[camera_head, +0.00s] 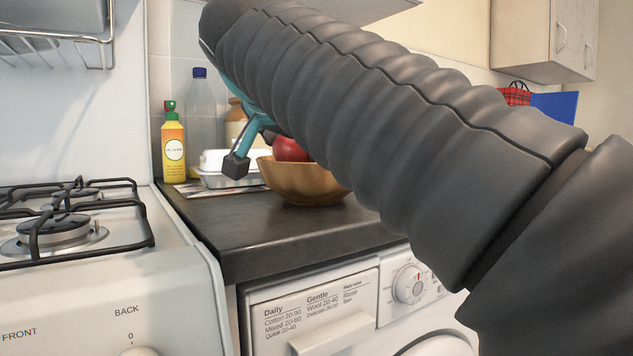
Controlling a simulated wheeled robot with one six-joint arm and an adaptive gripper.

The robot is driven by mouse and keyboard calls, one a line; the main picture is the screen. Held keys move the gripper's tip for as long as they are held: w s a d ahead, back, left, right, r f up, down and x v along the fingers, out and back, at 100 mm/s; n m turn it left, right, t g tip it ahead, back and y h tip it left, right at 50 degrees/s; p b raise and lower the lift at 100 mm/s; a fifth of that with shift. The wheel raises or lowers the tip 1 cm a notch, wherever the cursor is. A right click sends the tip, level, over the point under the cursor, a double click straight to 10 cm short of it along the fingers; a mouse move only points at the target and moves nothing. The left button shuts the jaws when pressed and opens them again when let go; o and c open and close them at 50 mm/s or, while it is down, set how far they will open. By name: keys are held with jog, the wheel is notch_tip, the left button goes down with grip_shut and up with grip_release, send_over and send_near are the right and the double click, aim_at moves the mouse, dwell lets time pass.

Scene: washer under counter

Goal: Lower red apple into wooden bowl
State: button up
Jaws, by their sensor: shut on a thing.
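The wooden bowl (300,184) stands upright on the dark counter, its right part hidden behind my arm. The red apple (291,149) shows just above the bowl's rim, partly covered by my arm. I cannot tell whether it touches the bowl's inside. My gripper (262,150) is teal with dark fingertips. One finger shows at the bowl's left, its tip near the rim; the other finger is hidden by the arm. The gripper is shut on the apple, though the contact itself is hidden.
A white-lidded tray (226,180) lies left of the bowl, near a yellow bottle (173,146) and a clear bottle (201,112). The gas hob (62,231) is at left. The washer (330,305) is under the counter (240,222), whose front strip is clear.

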jog(key=shift+f+b, duration=0.5)
jog(key=shift+f, duration=0.15)
dwell(0.4)
jog(key=o, duration=1.3)
jog(key=shift+s, duration=0.1)
